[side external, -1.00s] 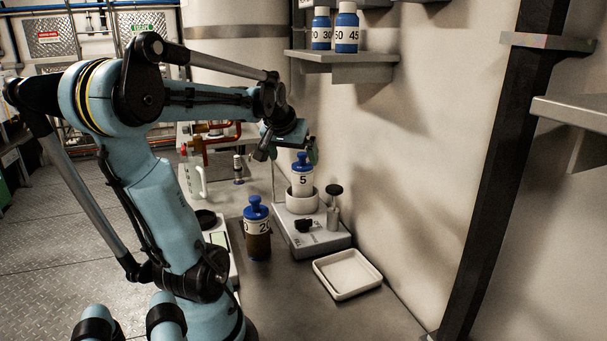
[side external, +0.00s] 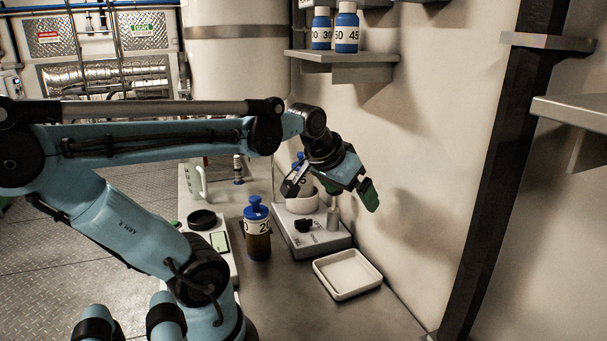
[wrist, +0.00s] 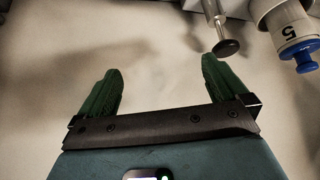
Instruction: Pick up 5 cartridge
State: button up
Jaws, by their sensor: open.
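The 5 cartridge (side external: 297,160) is white with a blue cap and stands upright in a white cup (side external: 302,205) on the bench-top device. In the side view, my gripper partly covers it. In the wrist view, the 5 cartridge (wrist: 285,28) shows at the upper right, outside the span of the fingers, its blue cap toward me. My gripper (side external: 330,190) is tilted, with its green fingers spread apart. In the wrist view, my gripper (wrist: 160,70) has only bare wall between its fingers and holds nothing.
A metal post with a dark knob (wrist: 228,47) stands near the right finger. The grey device (side external: 310,238) carries the cup. A dark bottle with a blue cap (side external: 257,240) and an empty white tray (side external: 347,275) are nearby. The wall is close at right; shelf bottles (side external: 346,35) are above.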

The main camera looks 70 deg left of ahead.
jog(key=d+f+m+h, duration=0.2)
jog(key=d+f+m, duration=0.2)
jog(key=d, duration=0.7)
jog(key=shift+s+f+t, duration=0.25)
jog(key=shift+s+t, duration=0.05)
jog(key=shift+t, duration=0.1)
jog(key=shift+s+d+f+h, duration=0.2)
jog(key=shift+d+h, duration=0.1)
jog(key=shift+d, duration=0.2)
jog(key=shift+c, duration=0.8)
jog(key=n+y, duration=1.1)
send_near(302, 180)
jog(key=a+r, duration=0.3)
jog(key=w+x, duration=0.1)
jog(key=x, duration=1.1)
jog(key=shift+d+f, duration=0.2)
jog(key=shift+f, duration=0.05)
jog(key=c, duration=1.2)
